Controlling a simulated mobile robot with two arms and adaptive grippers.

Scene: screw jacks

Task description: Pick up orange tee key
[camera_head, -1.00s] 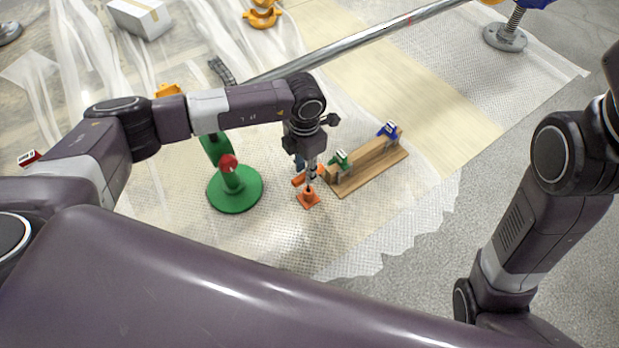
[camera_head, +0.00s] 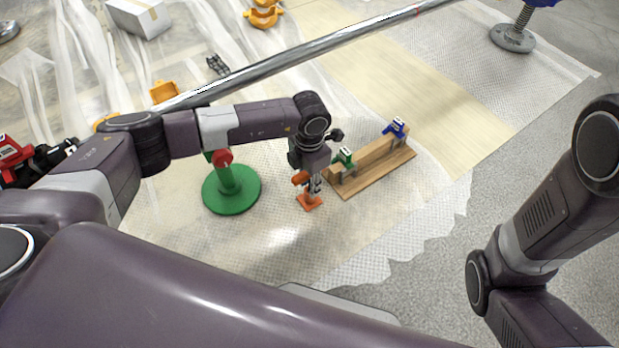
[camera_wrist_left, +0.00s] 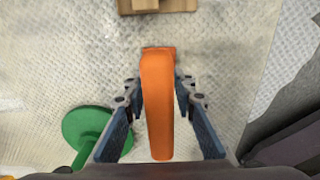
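The orange tee key (camera_head: 309,202) stands on the sheeted floor with its square foot down, in front of the wooden stand. In the left wrist view its orange crossbar (camera_wrist_left: 157,105) runs lengthwise between the two fingers, with its foot partly showing beyond. My left gripper (camera_head: 314,186) points down at the key and hides part of it. In the left wrist view the fingers of my left gripper (camera_wrist_left: 158,90) are open on either side of the bar, with narrow gaps beside it. My right gripper is out of view; only part of the right arm shows.
A green round-based jack (camera_head: 231,192) stands left of the key. A wooden stand (camera_head: 375,172) with a green tool (camera_head: 344,157) and a blue tool (camera_head: 396,128) is close on the right. A long metal pole (camera_head: 300,55) lies behind. The sheet in front is clear.

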